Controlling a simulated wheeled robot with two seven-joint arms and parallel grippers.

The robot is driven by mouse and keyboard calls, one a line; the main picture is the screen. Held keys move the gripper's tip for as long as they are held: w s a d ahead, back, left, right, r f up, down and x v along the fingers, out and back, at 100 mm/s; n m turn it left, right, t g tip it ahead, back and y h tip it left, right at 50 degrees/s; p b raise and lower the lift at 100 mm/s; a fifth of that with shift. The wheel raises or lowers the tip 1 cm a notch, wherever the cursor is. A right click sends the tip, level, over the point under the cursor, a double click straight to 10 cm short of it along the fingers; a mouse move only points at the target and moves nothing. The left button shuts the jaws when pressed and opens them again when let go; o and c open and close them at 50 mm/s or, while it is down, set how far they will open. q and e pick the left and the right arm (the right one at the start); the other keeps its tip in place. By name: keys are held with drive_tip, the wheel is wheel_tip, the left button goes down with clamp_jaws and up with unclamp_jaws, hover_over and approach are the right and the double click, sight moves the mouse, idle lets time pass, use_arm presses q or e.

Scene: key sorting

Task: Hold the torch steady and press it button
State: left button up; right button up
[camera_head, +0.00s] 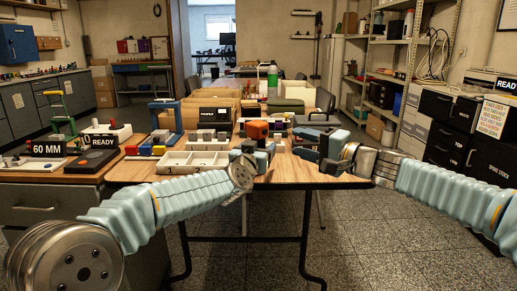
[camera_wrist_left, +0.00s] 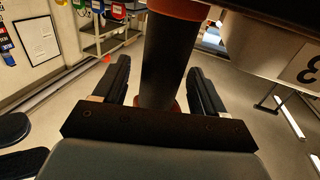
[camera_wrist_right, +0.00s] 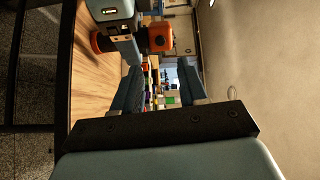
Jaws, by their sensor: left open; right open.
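The torch shows in the left wrist view as a dark tube (camera_wrist_left: 168,62) with orange-red bands. It stands between the two fingers of my left gripper (camera_wrist_left: 159,70), which is open with a gap on each side. In the head view the torch's orange part (camera_head: 257,130) shows just behind my left gripper (camera_head: 262,148), above the table. In the right wrist view an orange part (camera_wrist_right: 160,37) with a dark round spot shows beyond the left gripper (camera_wrist_right: 124,38). My right gripper (camera_wrist_right: 160,82) is open and empty. In the head view the right gripper (camera_head: 318,150) is right of the torch, apart from it.
A white compartment tray (camera_head: 190,163) lies on the wooden table (camera_head: 140,172) left of my left gripper. Boxes and a black-labelled bin (camera_head: 214,115) stand behind. Floor is open at the front right.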

use_arm(q)
drive_tip(key=shift+w, duration=0.25)
drive_tip(key=c, duration=1.1)
use_arm(e)
drive_tip(key=shift+c, duration=0.4)
clamp_jaws()
idle(0.5)
